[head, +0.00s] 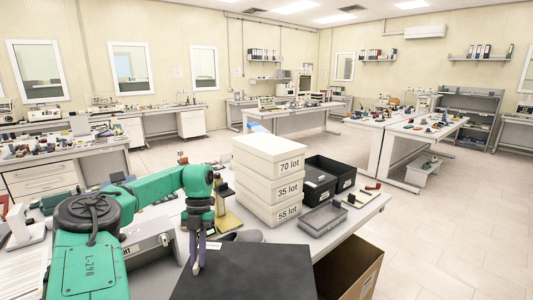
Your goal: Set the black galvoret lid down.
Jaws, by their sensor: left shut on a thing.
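The black galvoret lid (252,272) is a large flat dark panel at the bottom centre of the head view. Its near part is cut off by the frame's lower edge. My left gripper (197,266) reaches down at the lid's far left edge, with its purple fingers shut on it. The lid covers part of the table (318,243); I cannot tell whether it touches the tabletop. My right gripper is not in view.
Three stacked white lot boxes (262,188) stand just beyond the lid. Right of them are black bins (328,171) and a grey tray (323,220). A cardboard box (350,268) is below the table's right edge. A white device (22,228) stands at the left.

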